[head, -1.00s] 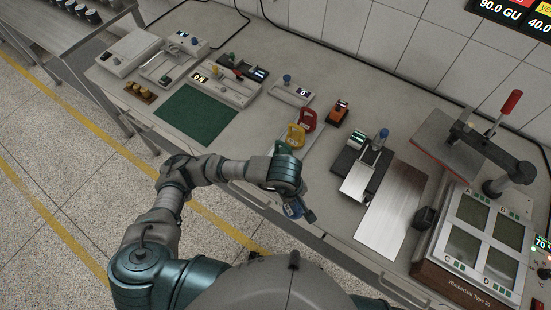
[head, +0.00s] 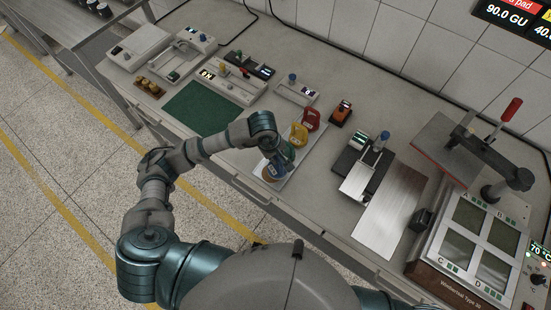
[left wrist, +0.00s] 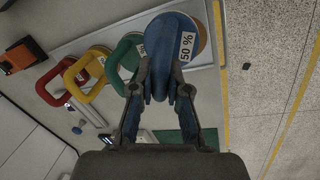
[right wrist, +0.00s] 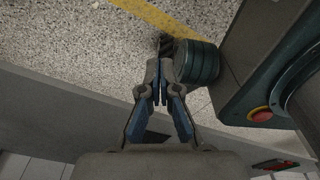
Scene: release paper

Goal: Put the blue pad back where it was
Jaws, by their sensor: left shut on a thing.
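The blue pad (left wrist: 180,36), a round disc labelled 50 %, is in my left gripper (left wrist: 163,88), shut on its handle. In the head view the blue pad (head: 270,174) is low at the near end of the light pad tray (head: 292,168), mostly behind my left gripper (head: 279,163). I cannot tell whether it touches the tray. The green pad (left wrist: 124,58) is beside it, then the yellow pad (left wrist: 88,75) and red pad (left wrist: 56,86) in a row. My right gripper (right wrist: 160,80) looks shut and empty, low beside the bench.
An orange device (head: 341,112) stands past the red pad. A dark stand with a metal slide (head: 362,170) and a steel plate (head: 391,215) lie to the right. A green mat (head: 202,108) lies to the left. The bench's front edge is close to the blue pad.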

